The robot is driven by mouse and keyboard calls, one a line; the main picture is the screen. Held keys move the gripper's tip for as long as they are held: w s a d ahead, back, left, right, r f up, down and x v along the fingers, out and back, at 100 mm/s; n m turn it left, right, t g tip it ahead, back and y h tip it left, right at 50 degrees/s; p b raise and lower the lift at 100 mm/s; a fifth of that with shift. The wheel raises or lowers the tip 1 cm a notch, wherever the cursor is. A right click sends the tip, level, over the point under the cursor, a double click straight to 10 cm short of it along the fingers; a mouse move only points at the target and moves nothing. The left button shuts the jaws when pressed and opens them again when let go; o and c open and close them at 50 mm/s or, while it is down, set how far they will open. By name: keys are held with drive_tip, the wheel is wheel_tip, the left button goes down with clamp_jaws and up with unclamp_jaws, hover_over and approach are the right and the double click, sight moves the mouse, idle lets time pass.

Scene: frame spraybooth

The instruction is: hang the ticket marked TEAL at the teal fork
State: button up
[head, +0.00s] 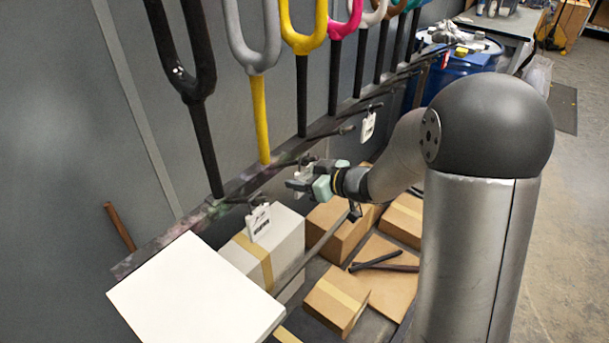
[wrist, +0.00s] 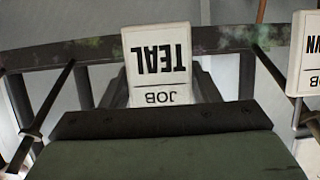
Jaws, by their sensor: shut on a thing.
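My gripper (head: 299,183) is shut on the ticket marked TEAL (wrist: 158,55), a white card whose lettering appears upside down in the wrist view. The dark finger edge (wrist: 160,119) crosses the card's lower part there. In the head view the gripper is beside the peg rail (head: 235,186), below the grey and yellow forks; the held card is hard to make out. A teal fork (head: 416,4) shows only partly at the top edge, far along the row. The peg below it is not clear.
Forks in black (head: 204,60), grey, yellow, pink and other colours line the wall. White tickets hang from the rail at near left (head: 259,222) and farther along (head: 368,127). Another ticket, ending in WN (wrist: 309,55), is at the wrist view's right. Boxes (head: 338,299) stand below.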

drive_tip(key=shift+f, duration=0.1)
drive_tip(key=shift+f, duration=0.15)
drive_tip(key=o, duration=1)
drive_tip(key=shift+o, duration=0.2)
drive_tip(key=shift+f+b, duration=0.1)
drive_tip(key=shift+b, duration=0.4)
drive_tip(key=r+v, duration=0.1)
drive_tip(key=v, duration=1.6)
drive_tip(key=w+d+m+t+h, duration=0.35)
drive_tip(key=d+m+h, duration=0.2)
drive_tip(key=h, duration=0.25)
drive_tip(key=s+d+f+m+g+h, duration=0.1)
drive_tip(key=s+f+m+g+h, duration=0.1)
drive_tip(key=s, duration=0.5)
drive_tip(key=s+d+f+m+g+h, duration=0.1)
drive_tip(key=s+f+m+g+h, duration=0.1)
drive_tip(key=s+g, duration=0.3)
drive_tip(key=s+f, duration=0.1)
drive_tip(key=s, duration=0.1)
drive_tip(key=shift+s+d+f+h, duration=0.35)
drive_tip(key=shift+s+d+h, duration=0.05)
drive_tip(key=shift+o, duration=0.4)
drive_tip(key=s+a+f+g+y, duration=0.1)
drive_tip(key=s+a+g, duration=0.3)
drive_tip(key=s, duration=0.5)
drive_tip(key=shift+s+a+f+m+y, duration=0.35)
drive_tip(key=shift+a+y, duration=0.15)
drive_tip(key=shift+a, duration=0.25)
